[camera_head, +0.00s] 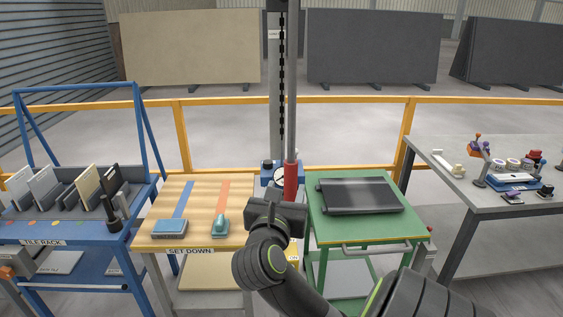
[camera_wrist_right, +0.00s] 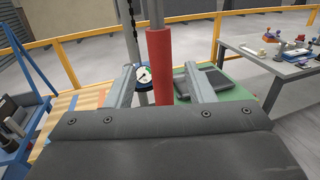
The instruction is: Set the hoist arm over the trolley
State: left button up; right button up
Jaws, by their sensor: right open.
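The hoist hangs in the middle of the head view: a chain (camera_head: 282,70) and a grey tube run down to a red grip (camera_head: 290,182). A blue unit (camera_head: 268,174) is beside the grip. The trolley (camera_head: 318,222) is green with a front handle (camera_head: 375,245) and carries a dark slab (camera_head: 360,195); it stands just right of the red grip. My right gripper (camera_head: 277,203) is in front of the grip. In the wrist view its two fingers are open, with the red grip (camera_wrist_right: 160,65) showing between them, not clamped. My left gripper is out of view.
A wooden set-down table (camera_head: 200,205) with a blue block and a teal tool stands left. The blue tile rack (camera_head: 90,240) is further left. A grey bench (camera_head: 500,190) with small items is right. A yellow rail (camera_head: 350,100) runs behind.

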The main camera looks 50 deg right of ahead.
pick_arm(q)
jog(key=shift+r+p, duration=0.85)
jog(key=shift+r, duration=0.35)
pick_arm(e)
jog(key=shift+v, duration=1.6)
jog(key=shift+c, duration=0.2)
